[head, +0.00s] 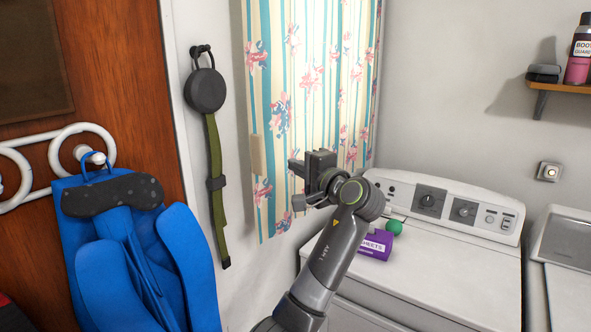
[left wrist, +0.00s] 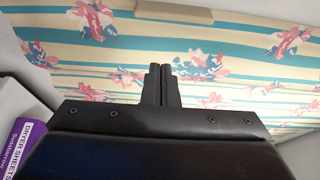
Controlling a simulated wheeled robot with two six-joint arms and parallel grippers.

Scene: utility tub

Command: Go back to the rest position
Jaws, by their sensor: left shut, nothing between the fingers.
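My left gripper (head: 310,172) is raised in front of the floral striped curtain (head: 308,70), above the left side of the washing machine. In the left wrist view its two dark fingers (left wrist: 160,84) are together with nothing between them. The curtain (left wrist: 210,110) fills most of that view behind the fingers; I cannot tell the exact gap to it. My right gripper is not in either view.
A white washer (head: 440,265) stands below my left arm, with a purple dryer sheets box (head: 376,246) and a green ball (head: 394,227) on top. A shelf (head: 560,86) is at upper right.

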